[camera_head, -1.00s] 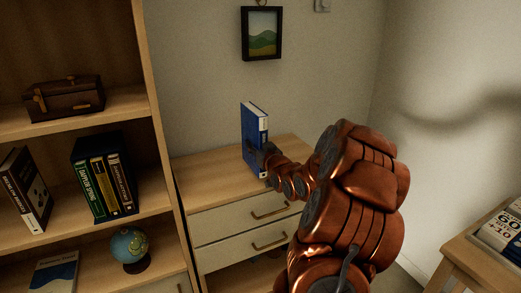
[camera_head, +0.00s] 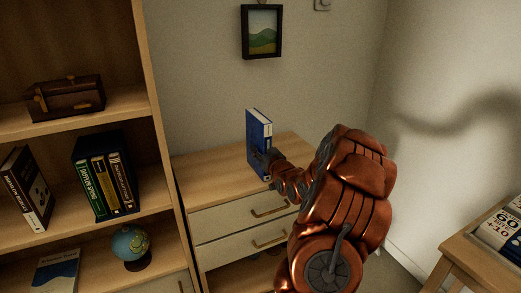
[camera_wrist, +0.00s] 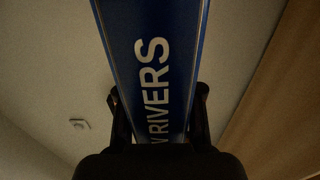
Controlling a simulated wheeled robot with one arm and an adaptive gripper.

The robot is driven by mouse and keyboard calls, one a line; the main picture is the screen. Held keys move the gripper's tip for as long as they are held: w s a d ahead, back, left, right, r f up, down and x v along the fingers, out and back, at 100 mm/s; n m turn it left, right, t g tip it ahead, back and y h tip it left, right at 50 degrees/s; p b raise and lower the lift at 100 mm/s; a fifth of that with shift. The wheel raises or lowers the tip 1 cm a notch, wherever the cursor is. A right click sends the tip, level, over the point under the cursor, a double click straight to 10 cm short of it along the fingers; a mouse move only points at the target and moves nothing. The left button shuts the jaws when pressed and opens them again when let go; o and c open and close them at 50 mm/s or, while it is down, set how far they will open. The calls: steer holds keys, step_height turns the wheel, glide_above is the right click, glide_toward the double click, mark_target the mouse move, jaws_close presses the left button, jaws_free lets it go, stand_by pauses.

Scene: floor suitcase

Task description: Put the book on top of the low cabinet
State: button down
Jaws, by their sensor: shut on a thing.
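The blue book (camera_head: 259,135) is upright at the low cabinet (camera_head: 212,178). My gripper (camera_head: 268,163) is shut on the lower part of its spine side. In the wrist view the blue spine (camera_wrist: 152,60) with white letters stands between the two dark fingers (camera_wrist: 158,115). The book's lower end is partly hidden by my gripper, and I cannot tell whether it touches the cabinet top. The wooden cabinet top is otherwise bare, with pale drawers below.
A bookshelf (camera_head: 160,120) stands close on the left, with a chest (camera_head: 65,98), several books and a globe (camera_head: 131,245). A framed picture (camera_head: 262,32) hangs on the wall behind. A small table (camera_head: 470,250) with books is at the right.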

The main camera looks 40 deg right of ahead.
steer(key=c, duration=0.7)
jaws_free()
steer(key=shift+f, duration=0.1)
steer(key=shift+c, duration=0.2)
steer(key=shift+r, duration=0.2)
steer(key=shift+s+a+f, duration=0.1)
steer(key=shift+s, duration=0.2)
steer(key=b+v, duration=0.1)
steer(key=v, duration=1)
steer(key=shift+s, duration=0.2)
steer(key=shift+a, duration=0.1)
